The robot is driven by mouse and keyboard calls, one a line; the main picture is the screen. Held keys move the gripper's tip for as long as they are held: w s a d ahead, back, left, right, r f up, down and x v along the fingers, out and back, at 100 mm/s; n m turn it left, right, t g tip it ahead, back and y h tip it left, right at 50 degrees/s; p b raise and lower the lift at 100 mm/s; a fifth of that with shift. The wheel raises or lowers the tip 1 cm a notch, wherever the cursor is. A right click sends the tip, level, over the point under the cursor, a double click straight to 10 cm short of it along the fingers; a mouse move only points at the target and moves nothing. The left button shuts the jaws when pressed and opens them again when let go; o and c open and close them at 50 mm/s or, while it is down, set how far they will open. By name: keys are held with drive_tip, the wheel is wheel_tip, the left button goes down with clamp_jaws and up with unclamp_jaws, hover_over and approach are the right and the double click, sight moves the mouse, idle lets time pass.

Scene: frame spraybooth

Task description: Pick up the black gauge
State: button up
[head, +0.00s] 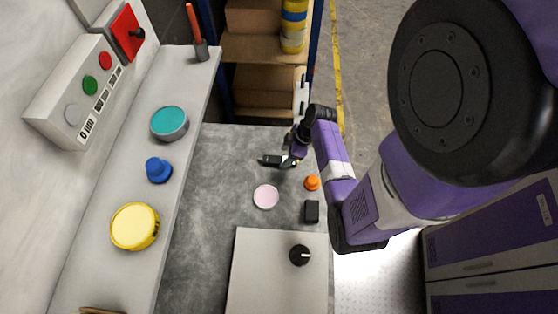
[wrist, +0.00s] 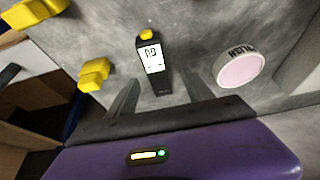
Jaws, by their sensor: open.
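The black gauge (wrist: 165,82) lies on the grey worktop in the wrist view. It has a lit white display and a yellow top end. My gripper (wrist: 162,92) is open, with a finger to each side of the gauge's near end in the picture. I cannot tell whether the fingers are level with it or above it. In the head view my gripper (head: 275,160) is low over the back of the worktop, and I cannot clearly separate the gauge from the dark fingers there.
A pink disc (head: 265,197) lies close by and shows right of the gauge in the wrist view (wrist: 240,69). An orange knob (head: 312,183) and a black block (head: 312,211) are at the right. A shelf (head: 262,48) stands behind. A ledge (head: 185,85) runs left.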

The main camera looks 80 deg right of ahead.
sight(279, 159)
drive_tip(key=shift+w+d+x, duration=0.1)
drive_tip(key=shift+w+x, duration=0.05)
drive_tip(key=shift+x, duration=0.95)
drive_tip(key=shift+w+d+x, duration=0.15)
drive_tip(key=shift+x, duration=1)
drive_tip(key=shift+r, duration=0.1)
drive_tip(key=shift+c, duration=0.2)
clamp_jaws()
